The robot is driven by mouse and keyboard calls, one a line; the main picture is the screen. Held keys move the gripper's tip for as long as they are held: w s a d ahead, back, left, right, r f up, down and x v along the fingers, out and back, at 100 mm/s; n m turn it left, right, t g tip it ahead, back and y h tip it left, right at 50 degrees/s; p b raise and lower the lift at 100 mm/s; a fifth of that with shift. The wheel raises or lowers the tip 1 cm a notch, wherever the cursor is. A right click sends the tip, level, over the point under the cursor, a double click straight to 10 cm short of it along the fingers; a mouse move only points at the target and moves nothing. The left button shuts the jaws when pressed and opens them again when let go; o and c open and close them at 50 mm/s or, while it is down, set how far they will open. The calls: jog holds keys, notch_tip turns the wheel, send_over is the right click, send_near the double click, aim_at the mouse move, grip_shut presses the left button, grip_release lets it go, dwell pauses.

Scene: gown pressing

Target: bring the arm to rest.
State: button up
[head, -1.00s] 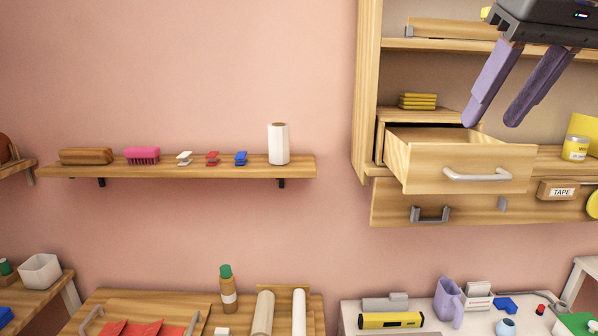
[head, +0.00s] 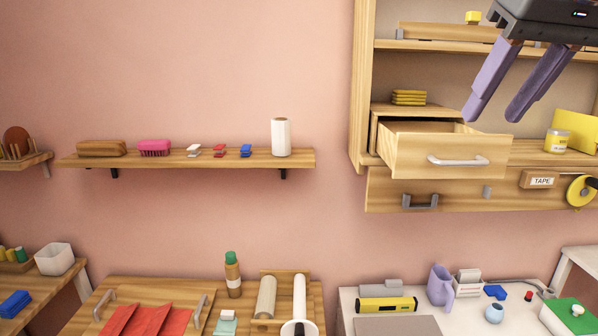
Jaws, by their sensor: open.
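My gripper (head: 492,118) hangs from the top right of the head view. Its two purple fingers point down and are spread apart, with nothing between them. In the picture it appears in front of the wooden cabinet (head: 358,90), above and right of the pulled-out drawer (head: 412,156). I cannot tell how far it is from the drawer. The rest of the arm lies outside the view.
A wall shelf (head: 190,160) with small items hangs at the left. Below are a wooden table (head: 140,284) with red cloth (head: 145,320) and a white table (head: 345,300) with several items. The wall between shelf and cabinet is bare.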

jog(key=w+d+f+m+h, duration=0.1)
jog(key=w+f+m, duration=0.1)
jog(key=f, duration=0.6)
jog(key=w+d+f+m, duration=0.1)
jog(key=w+f, duration=0.1)
jog(key=f, duration=0.7)
jog(key=s+a+f, duration=0.4)
jog(key=s+f, duration=0.1)
jog(key=f, duration=0.3)
jog(key=s+a+f+n, duration=0.1)
jog(key=s+a+f, duration=0.3)
jog(key=f, duration=0.4)
jog(key=s+a+f+n, duration=0.1)
jog(key=s+a+f, duration=0.3)
jog(key=f, duration=0.5)
jog(key=shift+s+a+g+y, duration=0.3)
jog(key=shift+s+a+g, duration=0.1)
jog(key=shift+s, duration=0.5)
jog(key=shift+c, duration=0.5)
